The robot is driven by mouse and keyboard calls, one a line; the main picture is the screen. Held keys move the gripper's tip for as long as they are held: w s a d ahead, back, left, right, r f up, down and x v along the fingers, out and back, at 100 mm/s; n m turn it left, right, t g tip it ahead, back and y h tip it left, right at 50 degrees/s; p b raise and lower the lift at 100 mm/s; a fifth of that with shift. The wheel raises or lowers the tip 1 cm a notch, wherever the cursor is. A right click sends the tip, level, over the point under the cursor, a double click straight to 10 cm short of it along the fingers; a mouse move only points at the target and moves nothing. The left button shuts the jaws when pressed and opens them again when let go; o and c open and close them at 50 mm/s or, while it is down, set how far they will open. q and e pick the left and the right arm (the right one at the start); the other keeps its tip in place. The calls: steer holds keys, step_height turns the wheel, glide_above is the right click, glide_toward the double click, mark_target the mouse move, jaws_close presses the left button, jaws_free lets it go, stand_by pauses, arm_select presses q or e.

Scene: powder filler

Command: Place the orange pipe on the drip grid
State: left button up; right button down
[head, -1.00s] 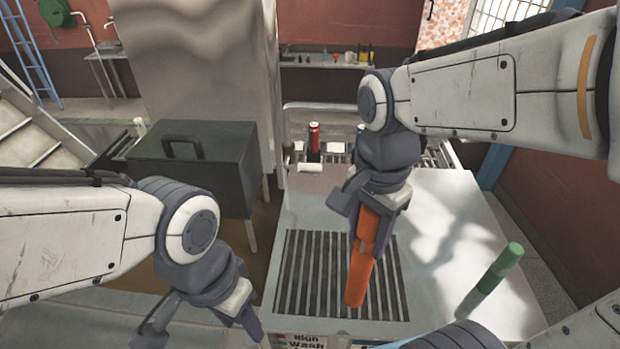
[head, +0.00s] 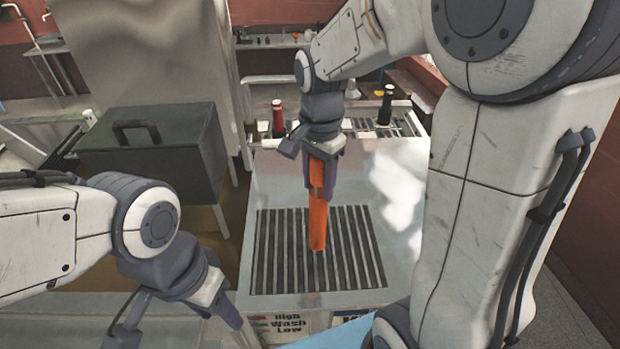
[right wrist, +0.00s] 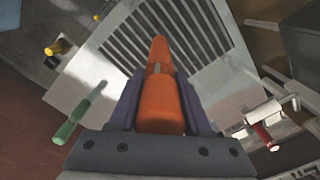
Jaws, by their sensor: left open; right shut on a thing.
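The orange pipe (head: 318,222) is held by my right gripper (head: 322,185) in the head view. It hangs nearly upright over the drip grid (head: 270,262), a panel of dark slots in the pale metal counter. In the right wrist view the orange pipe (right wrist: 159,100) lies between the two fingers of my right gripper (right wrist: 160,92), its far end towards the slots of the drip grid (right wrist: 200,24). I cannot tell whether its lower end touches the grid. My left gripper (head: 178,338) is open and empty at the lower left, left of the counter and partly cut off.
A green pipe (right wrist: 80,116) stands on the counter in the right wrist view; my right arm hides that area in the head view. Red (head: 278,118) and black (head: 385,104) bottles stand behind the counter. A dark box (head: 150,160) stands left.

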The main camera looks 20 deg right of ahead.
mark_target(318, 197)
step_height(318, 197, down, 3)
steer(key=shift+f+p, duration=0.15)
steer(key=shift+p, duration=0.4)
steer(key=shift+f, duration=0.5)
steer(key=shift+c, duration=1.8)
jaws_free()
steer(key=shift+f, duration=0.1)
